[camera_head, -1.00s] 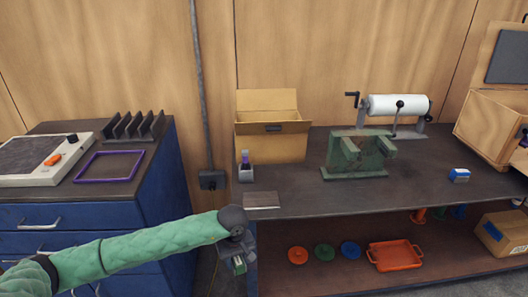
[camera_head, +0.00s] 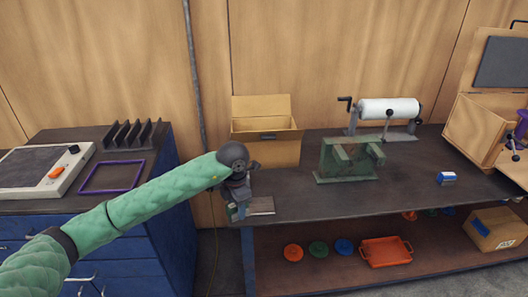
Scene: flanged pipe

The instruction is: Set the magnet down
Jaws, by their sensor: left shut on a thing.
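My left gripper (camera_head: 236,210) is over the front left corner of the dark workbench (camera_head: 300,205), pointing down. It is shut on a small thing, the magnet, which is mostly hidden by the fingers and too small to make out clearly. A flat dark plate with a light front edge (camera_head: 262,206) lies on the bench just right of the gripper. I cannot tell whether the held magnet touches the bench or plate. My right gripper is out of view.
An open cardboard box (camera_head: 268,148) stands behind the gripper. A green metal stand (camera_head: 346,165), a white roll (camera_head: 388,109) and a small blue-and-white block (camera_head: 446,178) are farther right. The bench between plate and stand is clear. A blue cabinet (camera_head: 160,235) stands left.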

